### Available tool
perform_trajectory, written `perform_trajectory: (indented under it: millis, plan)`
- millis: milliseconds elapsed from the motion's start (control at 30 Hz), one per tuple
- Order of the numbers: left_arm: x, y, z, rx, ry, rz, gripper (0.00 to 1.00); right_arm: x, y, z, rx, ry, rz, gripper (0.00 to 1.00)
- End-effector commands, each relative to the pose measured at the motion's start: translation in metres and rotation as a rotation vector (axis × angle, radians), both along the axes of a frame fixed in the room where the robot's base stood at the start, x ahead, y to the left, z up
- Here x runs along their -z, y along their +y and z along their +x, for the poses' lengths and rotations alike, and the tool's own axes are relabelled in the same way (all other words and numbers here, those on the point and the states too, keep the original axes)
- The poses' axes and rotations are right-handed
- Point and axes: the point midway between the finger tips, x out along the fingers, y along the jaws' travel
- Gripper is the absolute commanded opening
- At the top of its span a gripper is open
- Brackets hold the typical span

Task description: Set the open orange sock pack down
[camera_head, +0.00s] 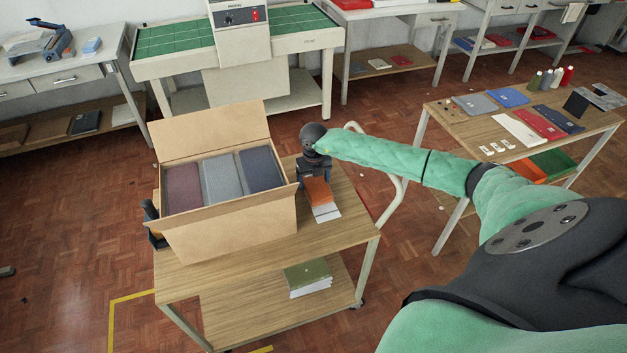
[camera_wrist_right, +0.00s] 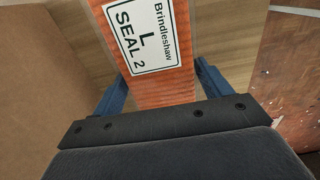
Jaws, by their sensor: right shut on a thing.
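The orange sock pack (camera_head: 318,190) is in my right gripper (camera_head: 315,179), just right of the open carton on the cart. A white and grey part shows below the orange; I cannot tell if it belongs to the pack. In the right wrist view the orange pack (camera_wrist_right: 165,88) lies between the blue fingers, with a white label (camera_wrist_right: 143,35) reading "Brindleshaw L SEAL 2". My right gripper is shut on it. I cannot tell whether the pack touches the cart top (camera_head: 340,232). My left gripper is not in view.
The open cardboard carton (camera_head: 235,228) holds maroon, grey and navy packs (camera_head: 221,178). A dark item (camera_head: 153,222) stands at its left side. Green-topped packs (camera_head: 307,278) lie on the cart's lower shelf. Bare cart top shows right of the carton. A table (camera_head: 465,138) with folded packs stands right.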

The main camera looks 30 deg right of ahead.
Motion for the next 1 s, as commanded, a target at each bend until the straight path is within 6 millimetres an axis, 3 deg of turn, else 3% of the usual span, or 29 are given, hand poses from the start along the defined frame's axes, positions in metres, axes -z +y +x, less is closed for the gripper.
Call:
perform_trajectory:
  millis: [167,567,600,667,1000]
  plan:
    - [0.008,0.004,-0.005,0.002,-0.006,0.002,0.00,0.010,0.001,0.000,0.000,0.000,0.001,0.51]
    - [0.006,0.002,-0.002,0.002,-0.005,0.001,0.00,0.014,0.000,0.000,0.000,0.000,0.000,0.51]
    - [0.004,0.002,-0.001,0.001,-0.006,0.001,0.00,0.013,0.000,0.000,0.000,0.000,0.000,0.85]
    - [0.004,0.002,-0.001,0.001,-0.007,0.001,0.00,0.013,0.000,0.000,0.000,0.000,0.000,0.97]
    - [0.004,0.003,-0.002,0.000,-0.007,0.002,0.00,0.012,0.000,0.000,0.000,0.000,0.000,0.99]
